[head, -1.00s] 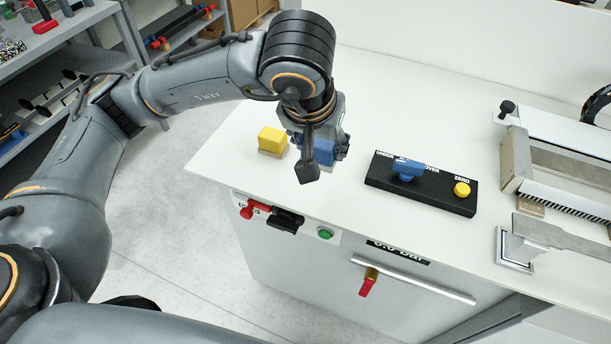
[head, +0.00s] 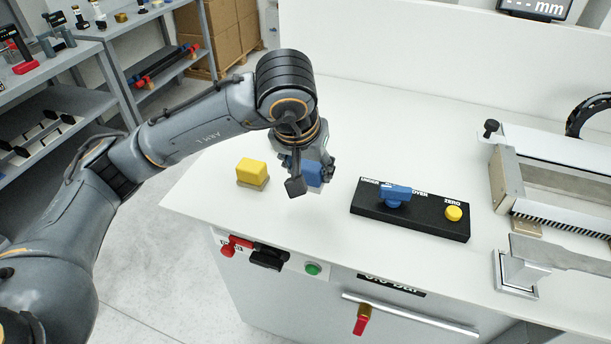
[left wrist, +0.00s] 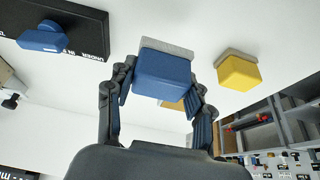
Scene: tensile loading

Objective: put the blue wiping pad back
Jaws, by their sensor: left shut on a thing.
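The blue wiping pad (head: 314,173) is a small blue block held in my left gripper (head: 310,178) over the white bench top. In the left wrist view the blue pad (left wrist: 162,76) sits between the two fingers of the left gripper (left wrist: 160,92), with its grey layer facing away from the palm. The gripper is shut on its sides. I cannot tell whether the pad touches the bench. A yellow pad (head: 252,171) with a grey-beige base stands on the bench to the left, apart from the gripper; it also shows in the left wrist view (left wrist: 238,72). My right gripper is not in view.
A black panel (head: 420,222) with a blue lever (head: 394,196) and a yellow button (head: 453,213) lies right of the gripper. A metal fixture (head: 560,170) stands further right. The bench top (head: 400,130) behind is clear. Grey shelves (head: 100,60) stand at the left.

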